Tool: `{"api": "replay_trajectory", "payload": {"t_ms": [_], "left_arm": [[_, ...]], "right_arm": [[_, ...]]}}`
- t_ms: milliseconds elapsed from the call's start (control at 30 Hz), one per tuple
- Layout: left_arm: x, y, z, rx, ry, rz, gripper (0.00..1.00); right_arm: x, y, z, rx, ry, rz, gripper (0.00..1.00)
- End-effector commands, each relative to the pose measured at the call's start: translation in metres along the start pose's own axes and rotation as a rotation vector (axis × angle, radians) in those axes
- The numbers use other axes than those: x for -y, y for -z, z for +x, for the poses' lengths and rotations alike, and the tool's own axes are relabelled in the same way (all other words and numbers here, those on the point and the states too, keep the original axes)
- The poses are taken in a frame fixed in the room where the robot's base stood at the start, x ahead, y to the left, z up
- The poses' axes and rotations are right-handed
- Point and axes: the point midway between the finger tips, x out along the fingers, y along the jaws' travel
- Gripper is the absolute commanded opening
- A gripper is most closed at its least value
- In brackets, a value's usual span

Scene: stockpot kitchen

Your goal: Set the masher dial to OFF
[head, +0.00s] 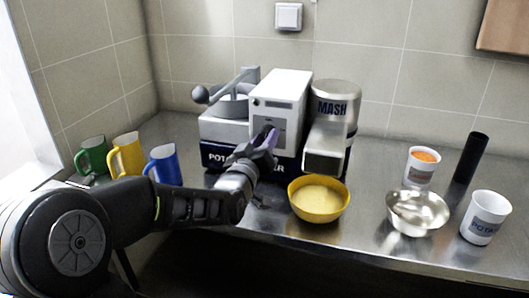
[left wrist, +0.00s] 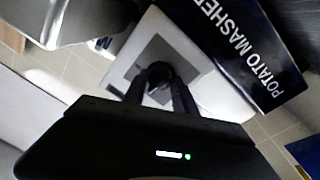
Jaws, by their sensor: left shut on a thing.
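The potato masher (head: 282,88) stands at the back of the counter, with a white control box, a crank on its left and a metal cylinder lettered MASH on its right. My left gripper (head: 268,138) reaches up to the front of the control box. In the left wrist view, its two fingers (left wrist: 160,82) are shut on the dark round dial (left wrist: 158,70) in front of a grey panel. The fingers cover much of the dial, and I cannot read its marks or its setting. My right gripper is not in view.
A yellow bowl (head: 318,211) with pale yellow contents stands below the masher's spout. Green, yellow and blue (head: 163,166) mugs stand at left. A metal bowl (head: 417,217), two white cups (head: 486,222) and a black cylinder (head: 470,158) stand at right.

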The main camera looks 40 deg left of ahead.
Motion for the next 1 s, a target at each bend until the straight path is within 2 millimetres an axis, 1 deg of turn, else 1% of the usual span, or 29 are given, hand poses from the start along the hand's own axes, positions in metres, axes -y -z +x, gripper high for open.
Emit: {"api": "replay_trajectory", "payload": {"t_ms": [33,200,400,767,800,1000], "left_arm": [[0.001,-0.004,0.0,-0.003,-0.001,-0.025,0.0],[0.0,-0.003,0.0,-0.006,0.003,-0.097,0.0],[0.0,-0.001,0.0,-0.007,0.007,-0.133,0.0],[0.0,-0.001,0.0,-0.007,0.007,-0.136,0.0],[0.0,-0.001,0.0,-0.007,0.007,-0.136,0.36],[0.0,0.0,0.0,-0.008,0.007,-0.135,0.53]], "right_arm": [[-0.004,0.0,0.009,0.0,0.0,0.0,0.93],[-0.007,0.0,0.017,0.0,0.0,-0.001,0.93],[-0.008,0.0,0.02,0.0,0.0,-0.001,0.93],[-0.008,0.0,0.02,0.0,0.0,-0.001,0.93],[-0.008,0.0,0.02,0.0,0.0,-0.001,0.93],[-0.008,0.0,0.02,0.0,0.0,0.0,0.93]]}}
